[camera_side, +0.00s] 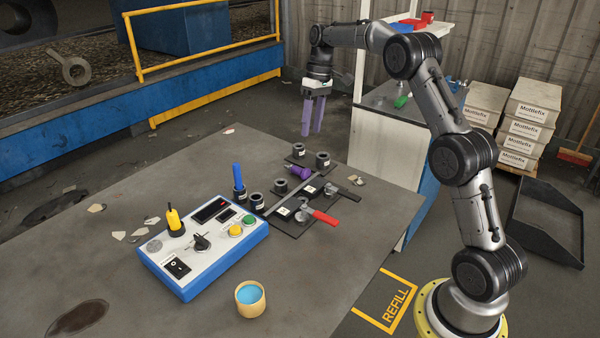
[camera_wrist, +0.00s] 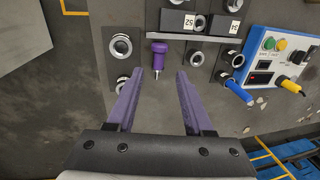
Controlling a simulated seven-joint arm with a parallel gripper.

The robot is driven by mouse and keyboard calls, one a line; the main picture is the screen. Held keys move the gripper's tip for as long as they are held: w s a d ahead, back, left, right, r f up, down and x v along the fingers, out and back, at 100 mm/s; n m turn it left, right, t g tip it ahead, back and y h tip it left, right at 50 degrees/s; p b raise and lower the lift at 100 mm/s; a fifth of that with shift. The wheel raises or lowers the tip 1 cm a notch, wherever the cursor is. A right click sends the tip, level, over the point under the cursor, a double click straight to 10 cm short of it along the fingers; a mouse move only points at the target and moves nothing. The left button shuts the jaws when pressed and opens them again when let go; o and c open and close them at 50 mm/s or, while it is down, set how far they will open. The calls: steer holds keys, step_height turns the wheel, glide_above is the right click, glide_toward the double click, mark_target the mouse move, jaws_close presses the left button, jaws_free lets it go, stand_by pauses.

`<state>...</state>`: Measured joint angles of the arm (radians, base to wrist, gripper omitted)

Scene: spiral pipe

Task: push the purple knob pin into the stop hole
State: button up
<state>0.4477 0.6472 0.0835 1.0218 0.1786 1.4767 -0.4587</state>
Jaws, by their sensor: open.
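The purple knob pin (camera_side: 300,171) lies on its side among the black fittings on the table. In the wrist view the pin (camera_wrist: 159,50) has its purple head away from me and its metal tip toward my gripper. My gripper (camera_side: 312,133) is open and empty, high above the far edge of the table. In the wrist view its purple fingers (camera_wrist: 169,73) point toward the pin, with nothing between them. Several black round sockets stand around the pin, such as one (camera_side: 322,160) to its right and one (camera_side: 281,186) to its left. I cannot tell which is the stop hole.
A blue pin (camera_side: 238,177) stands in a socket left of the fittings. A red-handled clamp (camera_side: 324,217) lies nearer. A blue-and-white control box (camera_side: 205,245) and a yellow cup (camera_side: 250,298) stand in front. The table's left part is mostly clear.

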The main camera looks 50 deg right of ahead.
mark_target(296, 170)
steer(key=f, duration=0.4)
steer(key=a+f, duration=0.1)
steer(key=f, duration=0.3)
steer(key=a+f, duration=0.1)
steer(key=f, duration=0.4)
steer(key=shift+a, duration=0.25)
steer(key=shift+r, duration=0.1)
jaws_close()
